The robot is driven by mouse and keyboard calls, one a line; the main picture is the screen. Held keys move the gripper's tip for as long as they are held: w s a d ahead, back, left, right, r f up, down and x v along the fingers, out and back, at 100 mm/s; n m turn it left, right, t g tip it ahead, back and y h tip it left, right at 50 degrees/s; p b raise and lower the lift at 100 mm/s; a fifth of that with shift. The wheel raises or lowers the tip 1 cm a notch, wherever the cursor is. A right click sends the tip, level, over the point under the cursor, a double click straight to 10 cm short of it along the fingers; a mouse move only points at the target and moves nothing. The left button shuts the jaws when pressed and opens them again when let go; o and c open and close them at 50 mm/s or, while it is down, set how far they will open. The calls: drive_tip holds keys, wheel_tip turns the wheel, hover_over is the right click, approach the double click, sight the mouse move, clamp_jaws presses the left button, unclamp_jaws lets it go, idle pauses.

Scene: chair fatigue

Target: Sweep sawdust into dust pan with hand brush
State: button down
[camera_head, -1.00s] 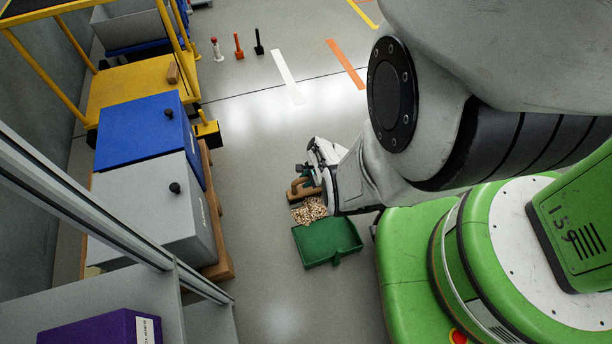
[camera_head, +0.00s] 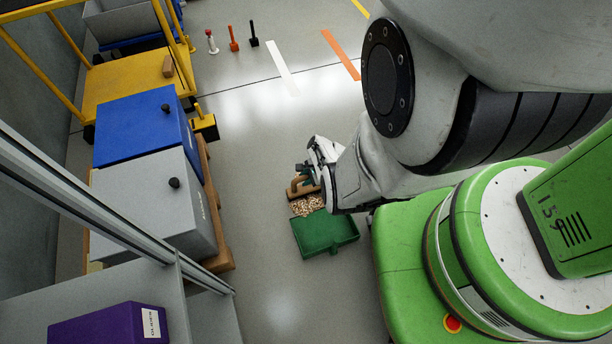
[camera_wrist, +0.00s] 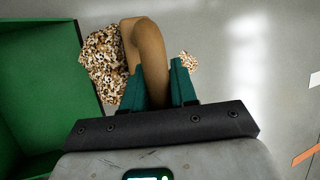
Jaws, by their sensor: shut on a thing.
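A green dust pan (camera_head: 322,238) lies on the floor, and its rim and inside fill the left of the wrist view (camera_wrist: 30,95). A pile of speckled sawdust (camera_head: 303,208) lies beside the pan's far edge; it also shows in the wrist view (camera_wrist: 100,58), with a small patch right of the brush. My gripper (camera_head: 303,172) has teal fingers shut on the brown handle of the hand brush (camera_head: 299,185). In the wrist view, the fingers (camera_wrist: 160,85) stand on either side of the curved handle (camera_wrist: 146,45). The bristles are hidden.
Grey and blue boxes (camera_head: 150,205) sit on a wooden pallet at left. A yellow cart (camera_head: 130,85) stands behind them, and a purple box (camera_head: 95,325) is at lower left. Small red and black posts (camera_head: 233,38) stand far off. Floor between is clear.

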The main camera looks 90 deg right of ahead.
drive_tip(key=shift+s+a+f, duration=0.1)
drive_tip(key=shift+s+a, duration=0.15)
drive_tip(key=shift+a, duration=0.6)
drive_tip(key=shift+a+p, duration=0.1)
drive_tip(key=shift+p, duration=0.2)
drive_tip(key=shift+s+a+p, duration=0.25)
drive_tip(key=shift+a+p, duration=0.25)
drive_tip(key=shift+a, duration=0.4)
drive_tip(key=shift+a, duration=0.1)
drive_tip(key=shift+s+a+p, duration=0.25)
drive_tip(key=shift+a+p, duration=0.1)
drive_tip(key=shift+a, duration=0.35)
wheel_tip(320, 180, up, 7)
drive_tip(key=p, duration=0.6)
drive_tip(key=shift+p, duration=0.4)
